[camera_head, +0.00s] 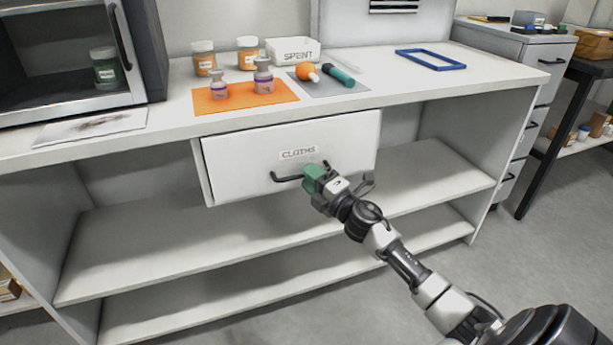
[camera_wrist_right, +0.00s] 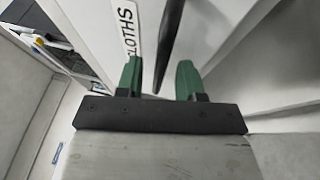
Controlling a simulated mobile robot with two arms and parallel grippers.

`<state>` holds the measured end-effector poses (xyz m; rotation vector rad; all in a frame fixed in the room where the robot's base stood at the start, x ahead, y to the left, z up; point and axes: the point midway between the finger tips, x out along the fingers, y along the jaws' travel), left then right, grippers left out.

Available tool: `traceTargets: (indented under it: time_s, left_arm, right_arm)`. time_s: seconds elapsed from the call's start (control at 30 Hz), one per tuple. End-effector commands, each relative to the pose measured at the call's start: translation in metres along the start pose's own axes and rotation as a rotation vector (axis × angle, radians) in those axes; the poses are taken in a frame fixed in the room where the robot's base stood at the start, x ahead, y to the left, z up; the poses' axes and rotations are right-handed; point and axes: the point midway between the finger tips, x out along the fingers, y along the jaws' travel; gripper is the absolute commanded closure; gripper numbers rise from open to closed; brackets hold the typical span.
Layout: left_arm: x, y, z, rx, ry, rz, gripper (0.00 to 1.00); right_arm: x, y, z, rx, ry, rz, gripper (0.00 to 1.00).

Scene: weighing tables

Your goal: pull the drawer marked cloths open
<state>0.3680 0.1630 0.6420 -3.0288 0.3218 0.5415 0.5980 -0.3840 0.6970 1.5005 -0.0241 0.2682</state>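The white drawer marked CLOTHS (camera_head: 240,155) is under the counter, with its label (camera_head: 299,153) on the upper front. It looks closed or nearly so. Its dark bar handle (camera_head: 287,178) is below the label; the right part is hidden behind my right gripper. My right gripper (camera_head: 313,178), with green fingers, is at the handle's right part. In the right wrist view the fingers of my right gripper (camera_wrist_right: 159,80) are apart, and the black handle (camera_wrist_right: 169,45) reaches between them without visible contact on either side. My left gripper is not in view.
The white counter (camera_head: 420,85) above carries an orange mat (camera_head: 215,105) with small bottles, a SPENT bin (camera_head: 292,56) and a blue frame (camera_head: 430,66). Open shelves (camera_head: 430,170) lie below. A drawer cabinet (camera_head: 545,55) stands at right. The floor in front is clear.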

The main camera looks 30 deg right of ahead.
Motion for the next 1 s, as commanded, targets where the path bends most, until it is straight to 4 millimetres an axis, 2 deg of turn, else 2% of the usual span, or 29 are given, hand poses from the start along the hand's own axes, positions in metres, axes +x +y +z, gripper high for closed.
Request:
traceTargets:
  time_s: [0.13, 0.47, 0.7, 1.0]
  left_arm:
    - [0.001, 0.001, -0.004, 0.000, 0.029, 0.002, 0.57]
    - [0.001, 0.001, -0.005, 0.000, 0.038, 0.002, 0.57]
    - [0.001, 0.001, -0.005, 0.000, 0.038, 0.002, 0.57]
    - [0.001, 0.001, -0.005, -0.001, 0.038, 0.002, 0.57]
  right_arm:
    - [0.014, 0.000, 0.000, 0.000, -0.001, 0.000, 0.63]
    - [0.017, -0.001, 0.000, 0.001, -0.001, -0.002, 0.63]
    - [0.017, -0.001, 0.000, 0.001, 0.000, -0.001, 0.98]
    - [0.017, -0.001, 0.000, 0.001, 0.000, -0.002, 1.00]
